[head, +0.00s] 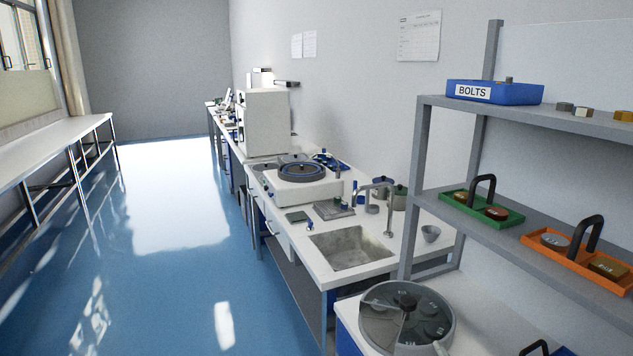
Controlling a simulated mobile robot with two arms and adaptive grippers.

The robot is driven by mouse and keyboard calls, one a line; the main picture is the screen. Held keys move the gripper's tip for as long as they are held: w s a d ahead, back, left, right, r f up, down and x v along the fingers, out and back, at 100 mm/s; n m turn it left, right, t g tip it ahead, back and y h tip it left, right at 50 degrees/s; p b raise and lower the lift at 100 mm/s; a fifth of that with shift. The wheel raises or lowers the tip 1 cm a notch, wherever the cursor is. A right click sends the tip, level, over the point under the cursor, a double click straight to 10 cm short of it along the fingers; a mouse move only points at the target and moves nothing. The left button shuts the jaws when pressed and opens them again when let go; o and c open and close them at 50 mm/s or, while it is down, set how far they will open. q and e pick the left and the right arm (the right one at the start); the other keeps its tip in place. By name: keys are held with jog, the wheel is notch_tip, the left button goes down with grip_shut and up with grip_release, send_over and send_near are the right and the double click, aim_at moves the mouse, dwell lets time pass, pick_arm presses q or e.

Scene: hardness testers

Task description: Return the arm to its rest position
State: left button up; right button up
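Neither of my grippers shows in the head view, and no arm can be made out clearly. Whether they are open, shut or holding something cannot be seen here. The view looks along a lab bench (328,269) with a sink (352,249) and a grey shelf rack (424,150) on the right.
A round divided tray (407,312) stands at the lower right. The rack holds a blue BOLTS bin (494,92), a green tray (482,209) and an orange tray (577,259). A polishing machine (300,190) stands on the bench. The blue floor (170,290) at left is clear.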

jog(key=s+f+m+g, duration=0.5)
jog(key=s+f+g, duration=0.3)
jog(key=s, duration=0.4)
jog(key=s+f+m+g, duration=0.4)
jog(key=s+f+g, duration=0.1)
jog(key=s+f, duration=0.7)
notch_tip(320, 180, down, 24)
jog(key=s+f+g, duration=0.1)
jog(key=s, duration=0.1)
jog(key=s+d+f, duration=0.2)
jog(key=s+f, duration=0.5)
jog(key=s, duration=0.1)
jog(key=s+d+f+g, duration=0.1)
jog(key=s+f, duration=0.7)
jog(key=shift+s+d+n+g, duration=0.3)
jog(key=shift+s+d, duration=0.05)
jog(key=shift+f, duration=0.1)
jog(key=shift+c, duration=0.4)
